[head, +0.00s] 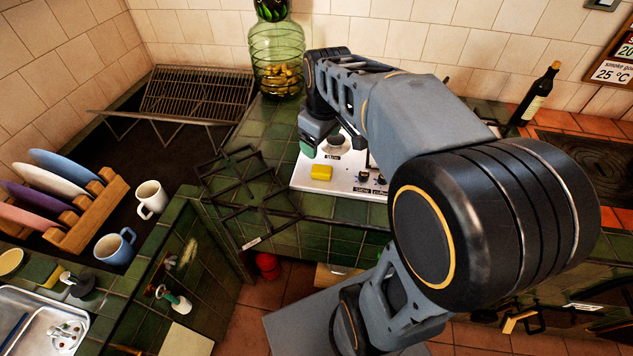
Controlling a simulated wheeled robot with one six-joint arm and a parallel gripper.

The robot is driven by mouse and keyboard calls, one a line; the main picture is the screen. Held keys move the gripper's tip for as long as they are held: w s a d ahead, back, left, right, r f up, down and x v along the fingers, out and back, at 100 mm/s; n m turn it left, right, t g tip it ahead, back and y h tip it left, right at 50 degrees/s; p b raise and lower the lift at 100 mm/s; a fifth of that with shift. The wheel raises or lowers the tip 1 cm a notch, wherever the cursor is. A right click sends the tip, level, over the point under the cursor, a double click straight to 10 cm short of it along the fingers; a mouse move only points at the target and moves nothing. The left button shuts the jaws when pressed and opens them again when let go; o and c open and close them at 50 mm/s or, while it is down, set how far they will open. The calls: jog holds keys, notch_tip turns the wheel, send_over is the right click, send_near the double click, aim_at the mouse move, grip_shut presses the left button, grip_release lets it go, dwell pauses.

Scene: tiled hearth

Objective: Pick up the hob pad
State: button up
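A small yellow pad (321,172), which I take to be the hob pad, lies on the front left part of the white hob (304,181). My gripper (307,149) hangs just behind and to the left of the pad in the head view, apart from it in the picture. Its height above the hob is hard to judge. The fingers are small and seen from the side, so I cannot tell whether they are open or shut. My arm hides the right part of the hob.
Dark metal grates (250,195) lie on green tiles left of the hob. A glass jar (276,55) stands behind, and a dark bottle (536,97) at the right. Cups (151,199) and a plate rack (90,215) are at the left. Small knobs (380,180) sit right of the pad.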

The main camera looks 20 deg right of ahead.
jog(key=w+d+f+n+g+b, duration=0.2)
jog(key=w+d+f+n+b, duration=0.3)
jog(key=w+f, duration=0.4)
send_over(328, 170)
jog(key=f, duration=0.8)
jog(key=shift+w+f, duration=0.1)
jog(key=shift+w, duration=0.1)
jog(key=shift+s+f, duration=0.15)
jog(key=shift+f, duration=2.75)
jog(key=c, duration=1.1)
jog(key=shift+o, duration=0.2)
jog(key=shift+r, duration=0.1)
